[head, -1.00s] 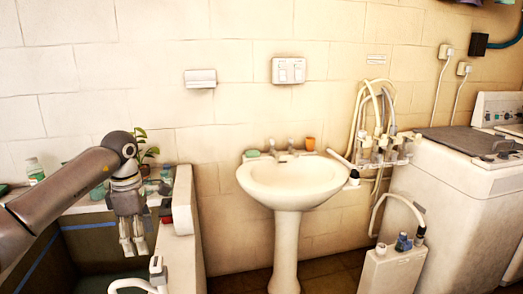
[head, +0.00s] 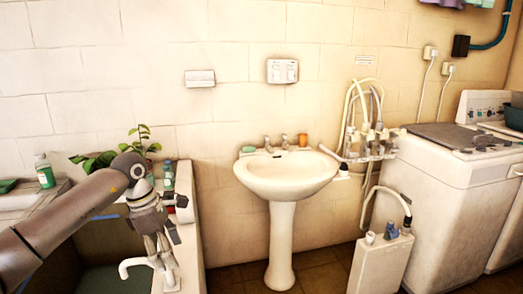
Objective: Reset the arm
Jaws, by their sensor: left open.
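My left arm comes in from the left in the head view. Its gripper (head: 161,262) hangs pointing down at the right end of the tub, in front of the tub's light wall (head: 187,250). The gripper is open and I see nothing between its fingers. A white curved spout (head: 135,264) shows right beside the fingertips; I cannot tell whether they touch. My right gripper is not in view.
A white pedestal washbasin (head: 286,178) stands at the middle, with an orange cup (head: 303,140) and a green soap (head: 248,149) on its rim. A washing machine (head: 445,190) stands at right. A green bottle (head: 45,172) and a plant (head: 142,142) are behind my arm.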

